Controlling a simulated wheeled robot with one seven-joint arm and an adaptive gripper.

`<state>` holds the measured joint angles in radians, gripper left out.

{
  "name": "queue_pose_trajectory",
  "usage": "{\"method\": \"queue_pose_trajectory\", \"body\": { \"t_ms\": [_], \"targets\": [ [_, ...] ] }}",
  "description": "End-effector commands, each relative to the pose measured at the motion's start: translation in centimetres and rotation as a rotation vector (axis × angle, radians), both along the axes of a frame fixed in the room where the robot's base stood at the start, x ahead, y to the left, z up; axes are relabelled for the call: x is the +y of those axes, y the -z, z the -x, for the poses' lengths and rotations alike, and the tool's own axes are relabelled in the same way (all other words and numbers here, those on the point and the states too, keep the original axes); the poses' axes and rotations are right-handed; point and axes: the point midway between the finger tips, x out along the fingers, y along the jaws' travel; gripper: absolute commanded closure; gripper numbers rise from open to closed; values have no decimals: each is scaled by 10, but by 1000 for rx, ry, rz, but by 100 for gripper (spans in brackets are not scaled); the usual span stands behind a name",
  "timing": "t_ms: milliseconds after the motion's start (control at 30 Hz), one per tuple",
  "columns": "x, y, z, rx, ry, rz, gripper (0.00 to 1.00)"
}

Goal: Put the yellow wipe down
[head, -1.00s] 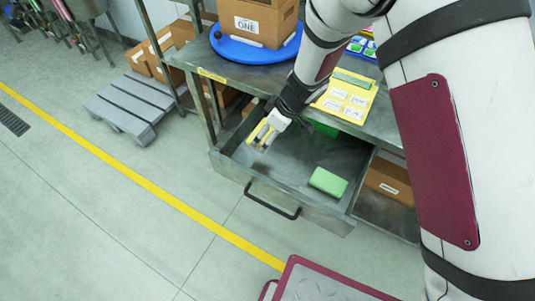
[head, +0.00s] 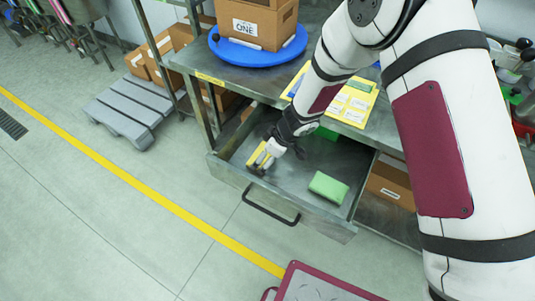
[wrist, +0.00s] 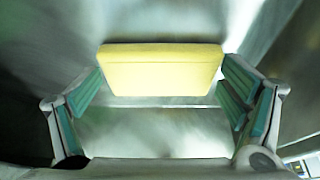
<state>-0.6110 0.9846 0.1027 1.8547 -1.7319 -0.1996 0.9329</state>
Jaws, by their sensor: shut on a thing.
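The yellow wipe (head: 258,154) is between the fingers of my gripper (head: 262,161), inside the open metal drawer (head: 318,228), near its left end. In the wrist view the wipe (wrist: 160,72) is a pale yellow block spanning the gap between the two teal finger pads of my gripper (wrist: 160,80). My gripper is shut on it. The grey drawer floor shows beyond and below the wipe. I cannot tell whether the wipe touches the floor.
A green block (head: 328,187) lies in the drawer to the right, with bare floor between it and my gripper. The worktop above holds a yellow board (head: 352,112) with labels and a blue turntable (head: 258,54) carrying a cardboard box (head: 262,20). The drawer handle (head: 270,206) sticks out in front.

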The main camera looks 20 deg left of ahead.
Motion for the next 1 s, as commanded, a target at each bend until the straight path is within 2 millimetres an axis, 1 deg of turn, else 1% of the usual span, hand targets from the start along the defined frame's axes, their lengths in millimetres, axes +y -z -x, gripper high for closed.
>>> {"method": "queue_pose_trajectory", "body": {
  "t_ms": [167, 200, 567, 667, 767, 1000],
  "targets": [
    [0, 4, 0, 2, 1, 0, 36],
    [0, 3, 0, 1, 2, 0, 1],
    [0, 2, 0, 0, 1, 0, 0],
    [0, -2, 1, 0, -1, 0, 0],
    [-5, -13, 0, -2, 0, 0, 0],
    [-23, -59, 3, -4, -1, -1, 0]
  ]
}}
